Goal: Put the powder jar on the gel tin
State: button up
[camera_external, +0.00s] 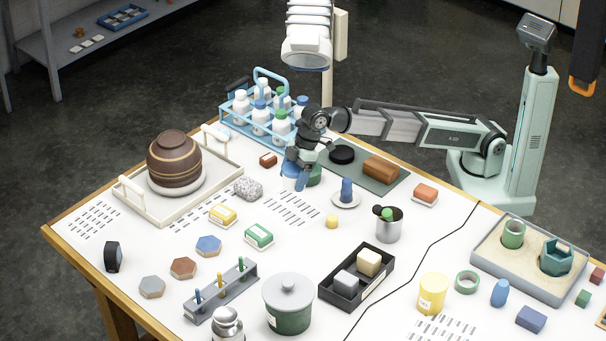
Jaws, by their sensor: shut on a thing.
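My gripper (301,184) points down over the back middle of the white table, in front of the blue bottle rack. It is shut on a small jar, largely hidden by the fingers. A blue and white piece (289,180) shows at the left of the fingers and a green round piece (315,177) at the right. I cannot tell which piece belongs to the held jar, or whether they touch. No readable label marks the powder jar or the gel tin.
The blue rack (228,122) of bottles stands behind my gripper. A dark green mat (392,183) with a black disc and brown block lies to the right. A saucer (346,204) with a blue peg, a yellow cylinder (332,221) and a grey speckled stone (248,189) are close by.

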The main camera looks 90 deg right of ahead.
jog(key=s+a+n, duration=0.2)
jog(key=s+a, duration=0.4)
jog(key=a, duration=0.5)
notch_tip(320, 180, up, 10)
jog(key=n+g+y, duration=0.2)
jog(key=n+g, duration=0.1)
jog(key=n, duration=0.5)
send_over(435, 287)
jog(key=d, duration=0.2)
jog(key=shift+s+a+f, duration=0.1)
jog(key=shift+s+f, duration=0.05)
jog(key=shift+f, duration=4.7)
jog(key=shift+f, duration=0.15)
jog(key=o, duration=1.1)
jog(key=v, duration=1.2)
